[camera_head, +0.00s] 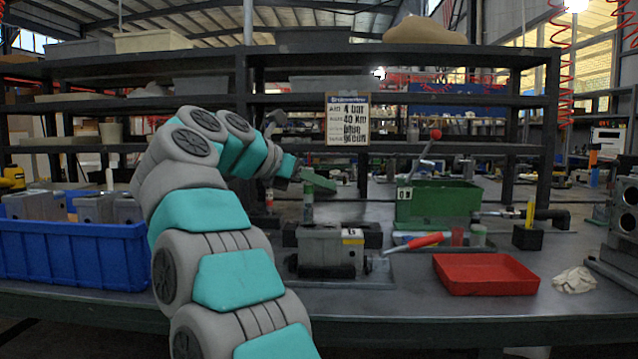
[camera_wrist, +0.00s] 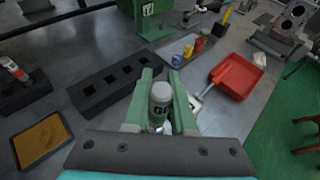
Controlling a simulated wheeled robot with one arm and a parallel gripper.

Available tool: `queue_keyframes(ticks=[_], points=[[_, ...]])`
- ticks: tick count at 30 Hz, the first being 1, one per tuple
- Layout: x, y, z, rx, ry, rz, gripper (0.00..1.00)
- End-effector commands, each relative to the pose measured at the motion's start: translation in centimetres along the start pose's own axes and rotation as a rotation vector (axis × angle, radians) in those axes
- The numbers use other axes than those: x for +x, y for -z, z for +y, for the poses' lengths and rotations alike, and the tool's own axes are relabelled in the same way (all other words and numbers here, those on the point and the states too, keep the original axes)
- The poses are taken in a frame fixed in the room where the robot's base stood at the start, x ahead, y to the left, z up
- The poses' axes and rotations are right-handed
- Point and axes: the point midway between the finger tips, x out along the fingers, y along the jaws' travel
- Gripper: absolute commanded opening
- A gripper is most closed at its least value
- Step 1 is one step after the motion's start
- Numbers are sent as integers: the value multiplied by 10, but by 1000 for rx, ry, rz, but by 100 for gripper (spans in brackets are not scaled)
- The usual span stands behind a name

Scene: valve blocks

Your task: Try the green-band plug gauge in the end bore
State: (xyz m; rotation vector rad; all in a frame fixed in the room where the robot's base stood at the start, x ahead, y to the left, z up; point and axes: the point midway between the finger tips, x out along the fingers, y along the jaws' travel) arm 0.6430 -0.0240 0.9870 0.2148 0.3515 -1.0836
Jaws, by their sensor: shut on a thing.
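My gripper (camera_head: 309,184) is shut on the plug gauge (camera_head: 308,212), which hangs upright below the fingers in the head view. The gauge shows a green part at the fingers and a grey shaft beneath. In the wrist view the gauge (camera_wrist: 160,104) stands between my green fingers (camera_wrist: 161,90), with a grey end and a "GO" mark; its far end is hidden. The grey valve block (camera_head: 330,250), with a yellow-and-white label, sits on a plate below the gauge. The gauge appears above the block's left part; I cannot tell whether they touch. The end bore is not clearly visible.
A black rack with square holes (camera_wrist: 118,84) lies beside the gripper. A red tray (camera_head: 486,274), green bin (camera_head: 437,204) and red-handled tool (camera_head: 424,240) stand to the right. A blue crate (camera_head: 75,256) of blocks stands left. An orange-brown pad (camera_wrist: 42,141) lies left in the wrist view.

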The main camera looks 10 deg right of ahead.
Motion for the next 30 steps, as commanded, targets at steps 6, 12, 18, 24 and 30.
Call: queue_keyframes(ticks=[6,12,18,24,30], points=[[2,4,0,0,0,0,0],[3,7,0,-1,0,0,0],[4,10,0,-1,0,0,0],[6,13,0,0,0,0,0],[7,16,0,0,0,0,0]])
